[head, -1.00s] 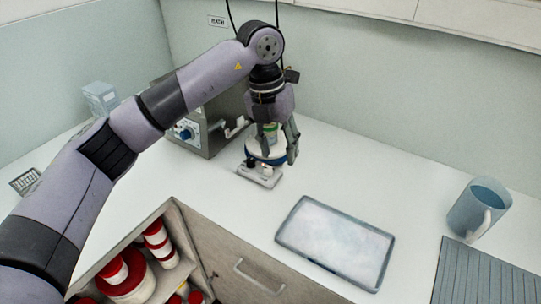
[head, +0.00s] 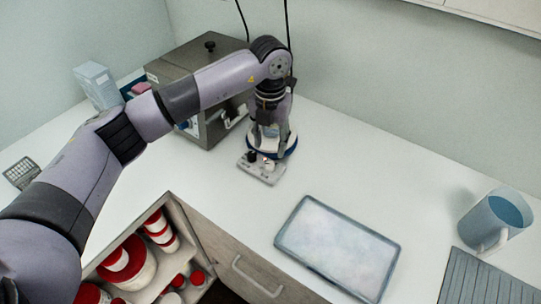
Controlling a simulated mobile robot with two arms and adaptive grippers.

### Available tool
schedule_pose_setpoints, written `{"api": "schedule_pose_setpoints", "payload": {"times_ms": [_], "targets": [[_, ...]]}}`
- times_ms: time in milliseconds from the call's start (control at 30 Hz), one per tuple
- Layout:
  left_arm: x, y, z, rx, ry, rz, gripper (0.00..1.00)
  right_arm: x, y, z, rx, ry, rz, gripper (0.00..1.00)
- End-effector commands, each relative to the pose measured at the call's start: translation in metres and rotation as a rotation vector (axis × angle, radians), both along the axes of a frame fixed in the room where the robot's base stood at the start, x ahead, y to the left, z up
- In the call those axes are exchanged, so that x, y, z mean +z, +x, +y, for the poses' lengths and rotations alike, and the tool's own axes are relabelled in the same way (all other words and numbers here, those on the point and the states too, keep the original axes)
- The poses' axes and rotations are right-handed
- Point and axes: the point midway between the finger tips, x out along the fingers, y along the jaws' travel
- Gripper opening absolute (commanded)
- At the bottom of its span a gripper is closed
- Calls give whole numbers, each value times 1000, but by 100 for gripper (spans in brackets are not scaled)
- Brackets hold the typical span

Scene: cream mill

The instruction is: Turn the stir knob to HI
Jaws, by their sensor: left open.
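A small stirrer unit (head: 262,178) sits on the counter with a round, blue-rimmed plate at its back. Its front carries a dark knob (head: 252,156) and a second small knob (head: 268,163) with a bit of red. I cannot read which one is the stir knob or where either points. My left gripper (head: 271,145) points down over the plate, just behind the knobs. It is open, and its fingers partly hide the plate. I cannot tell whether a finger touches anything. My right gripper is not in view.
A grey metal box oven (head: 205,60) stands behind and left of the stirrer. A shallow tray (head: 338,248) lies to the front right, and a blue jug (head: 495,222) stands at the right. An open cabinet with red-lidded tubs (head: 130,262) is below. Counter right of the stirrer is clear.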

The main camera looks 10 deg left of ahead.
Motion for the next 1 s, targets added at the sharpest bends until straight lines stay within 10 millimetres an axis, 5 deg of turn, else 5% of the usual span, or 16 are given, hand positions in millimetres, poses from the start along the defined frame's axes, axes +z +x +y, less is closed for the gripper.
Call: {"api": "schedule_pose_setpoints", "payload": {"times_ms": [200, 400, 800, 1000], "targets": [[-43, -1, 0, -1, 0, 4, 42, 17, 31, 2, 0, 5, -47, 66], [-67, -1, -1, -1, -1, 1, 42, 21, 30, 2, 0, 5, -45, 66], [-75, 0, 0, -1, -1, -1, 42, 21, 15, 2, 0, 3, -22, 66], [-75, 0, 0, -1, -1, -1, 28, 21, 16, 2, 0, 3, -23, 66]]}}
